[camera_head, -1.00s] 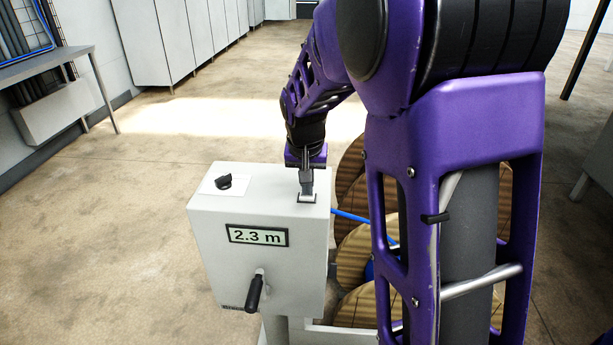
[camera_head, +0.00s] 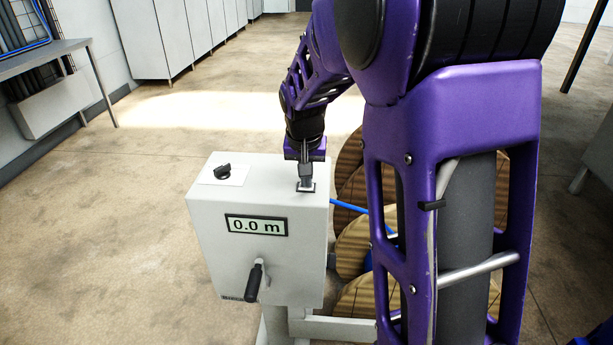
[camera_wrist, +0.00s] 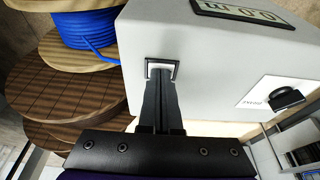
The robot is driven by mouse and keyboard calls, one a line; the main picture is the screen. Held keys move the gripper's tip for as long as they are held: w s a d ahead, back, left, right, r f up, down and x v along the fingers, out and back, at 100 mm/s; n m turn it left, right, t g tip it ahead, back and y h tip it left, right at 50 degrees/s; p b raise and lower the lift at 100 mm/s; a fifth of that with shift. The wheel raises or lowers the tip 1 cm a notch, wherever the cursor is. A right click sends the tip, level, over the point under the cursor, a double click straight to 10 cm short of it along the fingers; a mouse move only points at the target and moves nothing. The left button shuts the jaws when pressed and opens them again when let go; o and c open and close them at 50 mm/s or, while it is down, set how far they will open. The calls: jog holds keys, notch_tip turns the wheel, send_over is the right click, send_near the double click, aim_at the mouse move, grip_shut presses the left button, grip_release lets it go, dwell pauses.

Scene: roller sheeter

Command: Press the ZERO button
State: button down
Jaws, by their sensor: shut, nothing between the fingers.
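The grey control box (camera_head: 215,262) stands on a post in the head view, with a display (camera_head: 257,226) on its front reading "0.0 m". The ZERO button (camera_wrist: 160,66) is a pale square in a dark frame on the box top; its label is not readable. In the head view the button's frame (camera_head: 306,187) shows at the right of the box top. My gripper (camera_wrist: 161,82) is shut and empty, pointing down with its fingertips at the button. The fingers cover part of the button, and I cannot tell how far it is pressed in.
A black knob (camera_head: 222,171) on a white plate sits left on the box top. A crank handle (camera_head: 254,282) sticks out of the front. Wooden spools (camera_head: 352,245) with blue cable stand right behind. The floor left of the box is clear.

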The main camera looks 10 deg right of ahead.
notch_tip(320, 180, up, 5)
jog(key=p, duration=0.3)
notch_tip(320, 180, up, 9)
send_over(305, 198)
jog(key=shift+f, duration=0.2)
